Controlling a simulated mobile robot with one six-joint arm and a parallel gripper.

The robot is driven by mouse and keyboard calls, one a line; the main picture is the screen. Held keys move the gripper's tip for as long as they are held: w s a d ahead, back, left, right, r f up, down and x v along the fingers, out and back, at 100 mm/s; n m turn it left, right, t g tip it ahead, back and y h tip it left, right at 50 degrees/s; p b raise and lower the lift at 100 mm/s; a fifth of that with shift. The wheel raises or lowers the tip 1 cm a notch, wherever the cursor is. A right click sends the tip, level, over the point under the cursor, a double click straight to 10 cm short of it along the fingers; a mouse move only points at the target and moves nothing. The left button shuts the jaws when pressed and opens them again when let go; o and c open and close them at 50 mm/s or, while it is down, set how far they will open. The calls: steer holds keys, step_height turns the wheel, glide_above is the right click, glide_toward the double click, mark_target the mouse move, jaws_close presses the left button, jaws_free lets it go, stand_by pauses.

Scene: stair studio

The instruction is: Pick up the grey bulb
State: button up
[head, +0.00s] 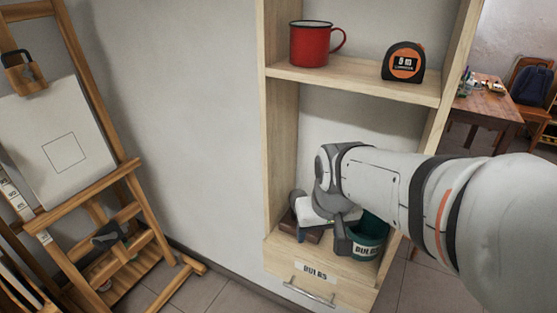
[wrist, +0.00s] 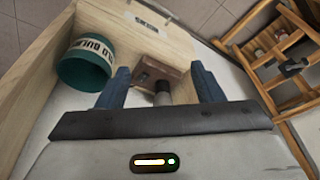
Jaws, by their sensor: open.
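My gripper (wrist: 161,67) is open, its two dark fingers pointing down into the lower shelf bay. A small brown block (wrist: 172,76) lies between and beyond the fingertips in the wrist view; part of it also shows in the head view (head: 286,226). A short grey rounded piece, likely the grey bulb (wrist: 162,98), shows between the fingers at the near side of the block, apart from both. The gripper body hides its lower part. In the head view my gripper (head: 320,226) covers this spot, and I cannot make out the bulb.
A green bin (wrist: 84,70) labelled for old bulbs stands close beside one finger. The wooden shelf unit (head: 280,130) walls in the bay. A red mug (head: 309,46) and a tape measure (head: 403,63) sit on the shelf above. An easel (head: 130,190) stands at left.

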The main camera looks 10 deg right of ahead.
steer(key=t, duration=0.1)
glide_toward(300, 190)
steer(key=f, duration=0.4)
steer(key=a+f, duration=0.1)
steer(key=f, duration=0.1)
steer(key=shift+s+f, duration=0.1)
steer(key=x, duration=0.5)
steer(key=w+x, duration=0.1)
steer(key=x, duration=0.1)
steer(key=shift+w+d+f, duration=0.1)
steer(key=shift+d+f, duration=0.05)
steer(key=shift+d, duration=0.1)
steer(key=shift+w+f+t, duration=0.15)
steer(key=shift+f+t, duration=0.15)
steer(key=shift+f, duration=0.05)
steer(key=c, duration=0.8)
